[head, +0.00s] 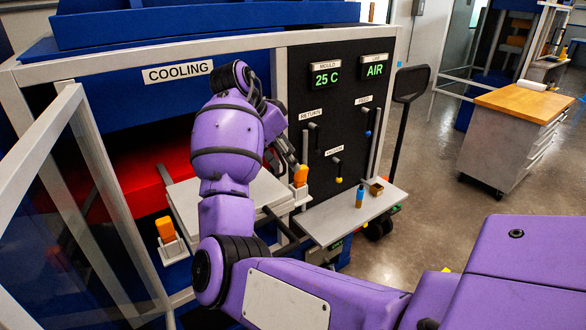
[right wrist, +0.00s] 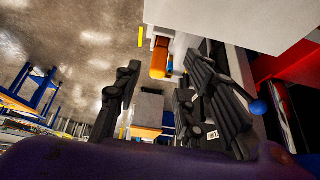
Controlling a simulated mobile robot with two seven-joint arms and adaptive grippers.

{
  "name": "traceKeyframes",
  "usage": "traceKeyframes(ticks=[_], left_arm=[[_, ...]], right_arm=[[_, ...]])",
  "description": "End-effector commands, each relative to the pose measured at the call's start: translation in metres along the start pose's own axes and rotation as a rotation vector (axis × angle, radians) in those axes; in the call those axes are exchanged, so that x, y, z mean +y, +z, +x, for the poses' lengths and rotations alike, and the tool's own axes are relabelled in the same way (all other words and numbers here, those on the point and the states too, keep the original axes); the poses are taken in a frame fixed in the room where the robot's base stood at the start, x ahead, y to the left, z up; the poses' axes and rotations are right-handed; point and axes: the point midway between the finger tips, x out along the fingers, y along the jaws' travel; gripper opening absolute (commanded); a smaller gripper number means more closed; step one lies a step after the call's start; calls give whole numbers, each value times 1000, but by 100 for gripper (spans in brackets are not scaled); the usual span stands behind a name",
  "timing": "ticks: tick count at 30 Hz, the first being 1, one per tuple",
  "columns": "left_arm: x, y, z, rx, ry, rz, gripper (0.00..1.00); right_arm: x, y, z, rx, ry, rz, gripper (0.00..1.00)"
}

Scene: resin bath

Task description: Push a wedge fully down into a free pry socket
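One orange wedge (head: 166,229) stands upright in a light grey socket (head: 172,249) at the mould's left front corner. Another orange wedge (head: 300,176) stands at the right side of the pale mould slab (head: 258,193), in a grey socket (head: 301,193). My right gripper (head: 290,156) is just above and behind this right wedge, partly hidden by my wrist. In the right wrist view, its dark fingers (right wrist: 160,80) are apart, with an orange wedge (right wrist: 160,58) beyond the tips. I cannot tell whether they touch it. My left gripper is not in view.
A small shelf (head: 340,222) holds a blue and orange bottle (head: 360,196) and a small brown box (head: 376,190). The black control panel (head: 345,120) with levers is close to my gripper. A wood-topped cabinet (head: 525,105) stands right, across open floor.

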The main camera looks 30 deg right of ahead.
Motion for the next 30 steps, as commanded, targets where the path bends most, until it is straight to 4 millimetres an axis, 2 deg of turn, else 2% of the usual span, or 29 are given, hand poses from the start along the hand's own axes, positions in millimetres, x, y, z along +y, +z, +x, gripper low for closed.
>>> traceKeyframes(ticks=[4,10,15,30], left_arm=[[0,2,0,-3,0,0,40],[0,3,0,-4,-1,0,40],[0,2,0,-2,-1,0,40],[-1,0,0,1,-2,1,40]], right_arm=[[-1,0,-31,0,-1,0,37],[0,0,-56,-1,2,0,37],[0,0,-62,0,3,0,37],[0,0,-62,-1,3,0,37]])
